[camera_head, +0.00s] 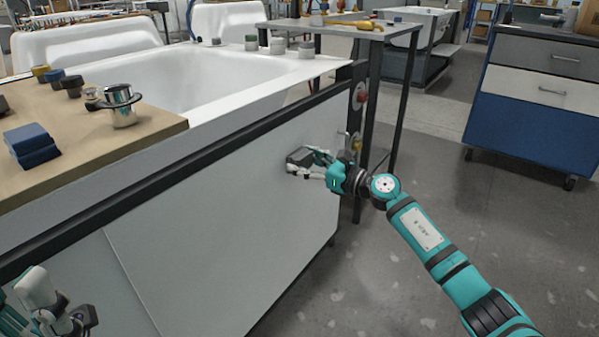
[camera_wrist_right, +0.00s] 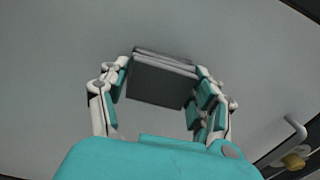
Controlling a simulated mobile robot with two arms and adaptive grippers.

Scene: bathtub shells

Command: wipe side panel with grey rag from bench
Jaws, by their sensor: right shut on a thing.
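The grey rag (camera_head: 299,156) is a dark folded pad held against or very close to the white side panel (camera_head: 225,215) of the bathtub stand. My right gripper (camera_head: 312,167) is shut on it near the panel's right end. In the right wrist view the folded rag (camera_wrist_right: 162,80) sits between the two fingers of the right gripper (camera_wrist_right: 162,95), with the panel (camera_wrist_right: 50,60) behind it. I cannot tell whether the rag touches the panel. My left gripper (camera_head: 65,318) is at the bottom left, partly cut off; its finger opening is unclear.
A red button (camera_head: 361,97) and a hooked handle with a brass knob (camera_wrist_right: 294,161) are near the panel's right end. A blue drawer cabinet (camera_head: 535,110) stands right; floor between is free.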

